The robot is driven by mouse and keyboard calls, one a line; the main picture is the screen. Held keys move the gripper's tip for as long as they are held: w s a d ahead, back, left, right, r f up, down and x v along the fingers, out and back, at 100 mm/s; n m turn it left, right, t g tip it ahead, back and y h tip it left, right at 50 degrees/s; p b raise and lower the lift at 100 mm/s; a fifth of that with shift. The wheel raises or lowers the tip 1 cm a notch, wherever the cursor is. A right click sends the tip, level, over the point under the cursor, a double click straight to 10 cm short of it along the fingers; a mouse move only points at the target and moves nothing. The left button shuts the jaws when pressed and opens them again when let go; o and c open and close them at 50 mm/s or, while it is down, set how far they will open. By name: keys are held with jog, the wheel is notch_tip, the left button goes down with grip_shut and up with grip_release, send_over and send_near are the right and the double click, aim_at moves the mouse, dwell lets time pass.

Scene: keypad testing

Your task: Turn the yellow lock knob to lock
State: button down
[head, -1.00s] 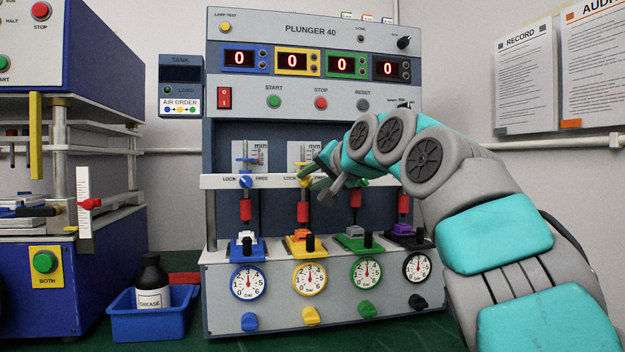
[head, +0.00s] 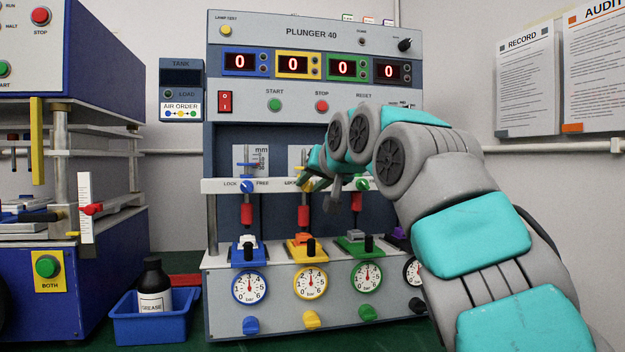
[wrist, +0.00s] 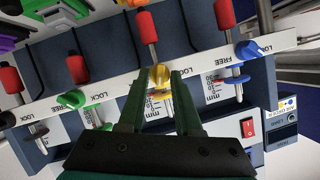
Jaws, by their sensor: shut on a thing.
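The yellow lock knob (wrist: 159,76) sits on the white rail (wrist: 206,67) of the plunger machine, below a red plunger grip in the wrist view. My gripper (wrist: 161,82) has its two dark green fingers on either side of this knob and is shut on it. In the head view my gripper (head: 313,183) is at the second knob position from the left and hides most of the knob. A LOCK label shows beside it in the wrist view. Fingers cover the other label, and I cannot tell exactly where the knob points.
The blue knob (head: 247,186) is left of my gripper, and the green knob (head: 362,184) is close on its right. Red plunger grips (head: 303,215) hang below the rail. A blue tray (head: 140,324) with a grease bottle (head: 154,284) stands at the machine's left.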

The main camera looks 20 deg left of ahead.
jog(key=n+h, duration=0.1)
jog(key=n+t, duration=0.1)
jog(key=n+h, duration=0.1)
jog(key=n, duration=0.1)
jog(key=shift+s+a+t+h+p, duration=0.15)
jog(key=shift+a+t+h+p, duration=0.1)
jog(key=shift+t+h+p, duration=0.1)
jog(key=n, duration=0.1)
jog(key=n+t+h, duration=0.1)
jog(key=n, duration=0.1)
jog(key=shift+s+a+f+h, duration=0.1)
jog(key=shift+h, duration=0.15)
jog(key=shift+a+n+t+h+b, duration=0.1)
jog(key=shift+n+t+h+b, duration=0.35)
jog(key=shift+n, duration=0.45)
jog(key=c, duration=0.6)
grip_release()
jog(key=shift+s, duration=0.1)
